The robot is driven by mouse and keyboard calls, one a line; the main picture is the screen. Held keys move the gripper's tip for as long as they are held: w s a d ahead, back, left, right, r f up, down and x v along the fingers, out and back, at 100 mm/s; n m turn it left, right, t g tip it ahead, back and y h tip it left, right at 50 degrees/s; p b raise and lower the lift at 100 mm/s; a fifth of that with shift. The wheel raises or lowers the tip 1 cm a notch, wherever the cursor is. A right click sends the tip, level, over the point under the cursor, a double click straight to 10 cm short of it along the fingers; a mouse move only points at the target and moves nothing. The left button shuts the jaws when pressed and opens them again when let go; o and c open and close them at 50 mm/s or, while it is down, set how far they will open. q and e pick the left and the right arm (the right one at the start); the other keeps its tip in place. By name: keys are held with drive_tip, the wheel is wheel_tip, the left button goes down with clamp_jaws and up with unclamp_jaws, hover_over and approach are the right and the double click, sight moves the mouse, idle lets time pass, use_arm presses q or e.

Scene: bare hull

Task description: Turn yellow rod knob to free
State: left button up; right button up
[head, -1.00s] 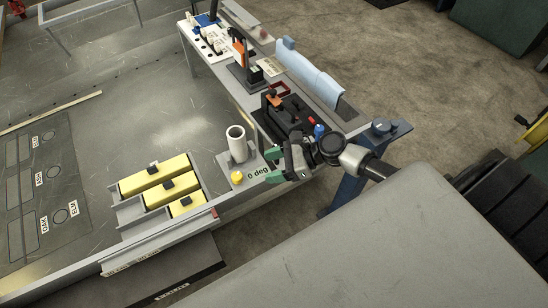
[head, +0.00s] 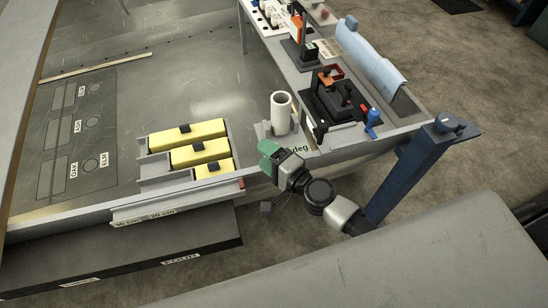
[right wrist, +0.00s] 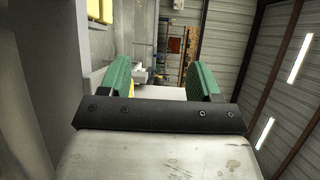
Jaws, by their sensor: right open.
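The yellow rod knob is hidden in the head view behind my right gripper (head: 268,156). A small bit of yellow (right wrist: 132,88) shows beside the left finger in the right wrist view and may be the knob. The white upright tube (head: 281,114) stands on its grey base plate (head: 262,130) just behind my gripper. A label (head: 300,149) reading "deg" is partly covered by my gripper. My right gripper's green fingers also show in the right wrist view (right wrist: 161,80), spread apart with nothing clearly gripped between them. My left gripper is out of view.
Several yellow bars (head: 195,151) lie in a grey rack (head: 153,172) to the left. A black fixture (head: 335,103) and a blue-capped part (head: 372,118) stand to the right. A blue post (head: 412,175) rises near my right forearm.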

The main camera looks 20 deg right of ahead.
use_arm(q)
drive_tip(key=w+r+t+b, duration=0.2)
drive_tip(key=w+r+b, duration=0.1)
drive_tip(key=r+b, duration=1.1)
use_arm(e)
drive_tip(key=s+a+f+n+h+p, duration=0.15)
drive_tip(key=n+h, duration=0.25)
drive_tip(key=h, duration=0.4)
drive_tip(key=s+a+f+n+h+b, duration=0.1)
drive_tip(key=s+f+n+h, duration=0.2)
drive_tip(key=h, duration=0.6)
drive_tip(key=x, duration=0.3)
drive_tip(key=b+x, duration=0.1)
drive_tip(key=x, duration=0.2)
drive_tip(key=b+x, duration=0.1)
drive_tip(key=x, duration=0.3)
drive_tip(key=shift+s+r, duration=0.1)
drive_tip(key=shift+r, duration=0.15)
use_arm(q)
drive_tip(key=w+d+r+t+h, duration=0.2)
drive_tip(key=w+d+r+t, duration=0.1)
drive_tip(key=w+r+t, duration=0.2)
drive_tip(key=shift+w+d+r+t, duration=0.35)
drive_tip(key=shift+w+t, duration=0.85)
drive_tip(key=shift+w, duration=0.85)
use_arm(e)
drive_tip(key=shift+w+d, duration=0.3)
drive_tip(key=shift+w, duration=0.15)
